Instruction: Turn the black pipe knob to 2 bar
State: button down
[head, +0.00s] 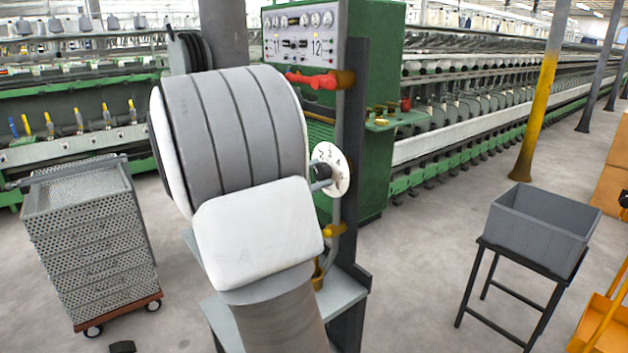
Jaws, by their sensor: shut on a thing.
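The black pipe knob (323,170) sits in front of a round white dial (341,166) on the pipe stand, right of my arm. Figures 2, 3 and 4 show on the dial. Its left part is covered, and I cannot read where the knob points. My large white and grey arm links fill the middle of the head view and hide most of my gripper (317,180). Only a small grey part of it shows at the knob, and it is shut on the knob.
A red valve handle (312,79) sticks out above the dial, beside a dark upright post (352,150). A perforated metal cart (92,240) stands left. A grey bin (541,236) on a black stand is at right. Open floor lies between stand and bin.

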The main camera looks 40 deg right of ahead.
dwell(0.3)
jog(key=shift+c, duration=1.4)
grip_release()
jog(key=shift+a, duration=0.1)
jog(key=w+a, duration=0.2)
jog(key=a, duration=1.5)
jog(key=shift+s, duration=0.1)
